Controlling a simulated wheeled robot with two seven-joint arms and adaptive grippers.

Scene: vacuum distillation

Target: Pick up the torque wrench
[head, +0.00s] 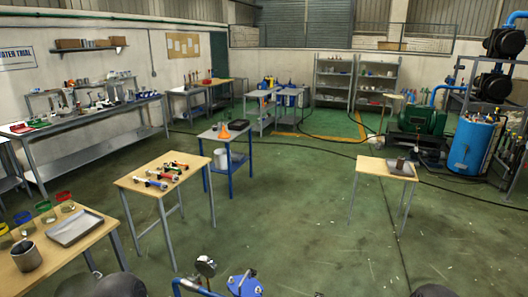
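I cannot pick out the torque wrench for certain at this size. Several small tools with red, blue, white and black parts (157,179) lie on a wooden-topped table (133,184) left of the middle in the head view. Whether one of them is the torque wrench is too small to tell. Dark rounded shapes at the bottom edge may be parts of my arms. Neither gripper's fingers show.
A nearer table at the lower left holds a grey tray (75,228) and a metal cup (26,256). A blue-framed cart (228,160) stands behind the tool table. A small table (372,166) stands at right.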

